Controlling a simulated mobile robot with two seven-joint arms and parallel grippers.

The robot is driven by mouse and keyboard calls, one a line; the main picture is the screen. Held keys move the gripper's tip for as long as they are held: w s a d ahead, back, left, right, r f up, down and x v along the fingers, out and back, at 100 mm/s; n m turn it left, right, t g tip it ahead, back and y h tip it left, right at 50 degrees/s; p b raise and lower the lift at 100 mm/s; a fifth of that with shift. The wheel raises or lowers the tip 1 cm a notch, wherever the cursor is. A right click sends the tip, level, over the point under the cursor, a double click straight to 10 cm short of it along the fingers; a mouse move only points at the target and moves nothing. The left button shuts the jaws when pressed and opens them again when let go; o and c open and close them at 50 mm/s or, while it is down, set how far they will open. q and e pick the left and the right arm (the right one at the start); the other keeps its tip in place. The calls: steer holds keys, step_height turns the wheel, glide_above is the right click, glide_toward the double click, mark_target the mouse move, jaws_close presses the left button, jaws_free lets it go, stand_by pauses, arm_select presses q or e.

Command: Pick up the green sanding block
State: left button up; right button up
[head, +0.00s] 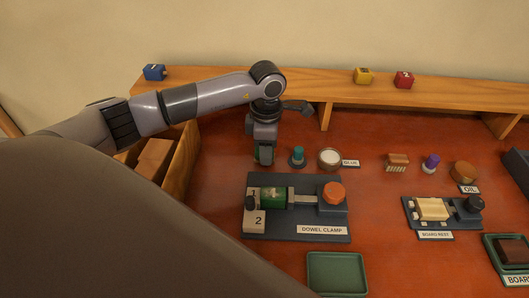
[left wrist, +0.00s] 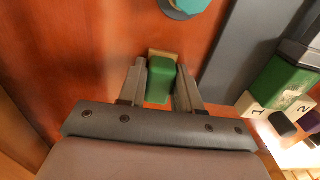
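The green sanding block (left wrist: 160,82), with a tan face at its far end, sits between the two fingers of my left gripper (left wrist: 162,84) in the left wrist view. The fingers lie close along both its sides; whether both press on it is not clear. In the head view my left gripper (head: 264,155) points down at the board, left of a teal-topped knob, and mostly hides the block. I cannot tell whether the block touches the board. My right gripper is not in view.
A dowel clamp (head: 318,212) with a green cylinder and an orange knob stands just in front. A teal-topped knob (head: 297,157) and a glue pot (head: 330,158) are close on the right. A wooden box (head: 180,172) is on the left. A green tray (head: 336,273) lies nearer.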

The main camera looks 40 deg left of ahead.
arm_select(q)
steer(key=shift+c, duration=1)
steer(key=shift+r, duration=0.15)
step_height(320, 180, up, 20)
steer(key=shift+b, duration=0.35)
